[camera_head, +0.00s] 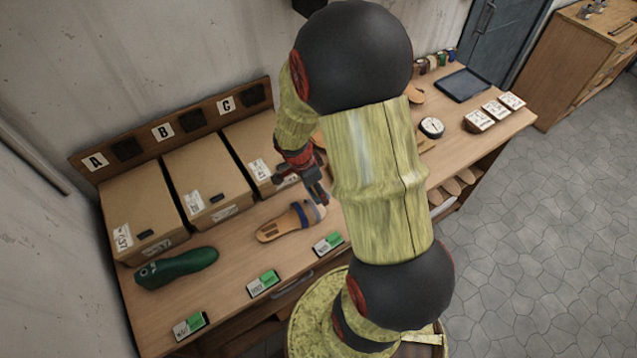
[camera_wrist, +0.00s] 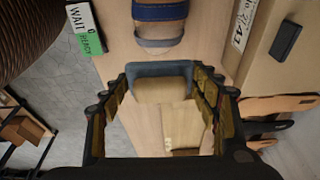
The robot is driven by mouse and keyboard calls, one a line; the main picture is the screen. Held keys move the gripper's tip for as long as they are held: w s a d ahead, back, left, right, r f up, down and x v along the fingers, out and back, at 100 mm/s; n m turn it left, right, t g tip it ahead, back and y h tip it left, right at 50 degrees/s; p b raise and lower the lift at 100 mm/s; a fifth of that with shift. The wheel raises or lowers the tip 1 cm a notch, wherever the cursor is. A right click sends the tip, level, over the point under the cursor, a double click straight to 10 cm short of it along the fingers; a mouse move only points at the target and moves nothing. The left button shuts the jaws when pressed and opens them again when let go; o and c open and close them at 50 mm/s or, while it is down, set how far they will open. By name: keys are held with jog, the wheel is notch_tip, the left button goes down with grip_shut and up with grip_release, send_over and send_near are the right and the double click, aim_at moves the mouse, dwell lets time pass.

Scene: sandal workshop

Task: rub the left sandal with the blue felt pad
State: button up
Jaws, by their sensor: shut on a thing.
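A tan sandal with a blue strap (camera_head: 289,223) lies on the workbench in front of the boxes. Its blue strap (camera_wrist: 160,11) shows at the top of the wrist view. My gripper (camera_head: 318,192) is low over the bench by the strap end of this sandal. In the wrist view my gripper (camera_wrist: 163,82) is shut on the blue-grey felt pad (camera_wrist: 160,68), held crosswise between the fingers. The pad is just beyond the sandal's end there; I cannot tell whether they touch. More tan soles (camera_wrist: 280,104) show at the right of the wrist view.
Cardboard boxes stand under the A, B (camera_head: 205,185) and C signs along the wall. A green shoe form (camera_head: 177,267) lies left of the sandal. Small white-and-green cards (camera_head: 263,284) line the front edge. A dark tray (camera_head: 463,84) and a round dial (camera_head: 432,127) are farther right.

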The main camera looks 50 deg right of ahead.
aim_at(313, 205)
jog(key=shift+f+b, duration=1.4)
jog(key=shift+f, duration=1.35)
jog(key=shift+f, duration=0.15)
jog(key=shift+w+a+r+b, duration=0.2)
jog(key=shift+a+r, duration=0.05)
jog(key=shift+a, duration=0.25)
jog(key=shift+w+a+r+b, duration=0.15)
jog(key=shift+w+a+r, duration=0.1)
jog(key=shift+a, duration=0.25)
jog(key=shift+s+d+f+b, duration=0.25)
jog(key=shift+d+b, duration=0.15)
jog(key=shift+d, duration=0.1)
jog(key=shift+s+d+f+b, duration=0.25)
jog(key=shift+d+b, duration=0.1)
jog(key=shift+d, duration=0.15)
jog(key=shift+w+a+r+b, duration=0.2)
jog(key=shift+w+a, duration=0.05)
jog(key=shift+a, duration=0.25)
jog(key=shift+w+a+r+b, duration=0.15)
jog(key=shift+w+a, duration=0.05)
jog(key=shift+a, duration=0.3)
jog(key=shift+s+d+f+b, duration=0.25)
jog(key=shift+d+b, duration=0.1)
jog(key=shift+d, duration=0.1)
jog(key=shift+s+d+f+b, duration=0.25)
jog(key=shift+d+b, duration=0.05)
jog(key=shift+d, duration=0.15)
jog(key=shift+a, duration=0.1)
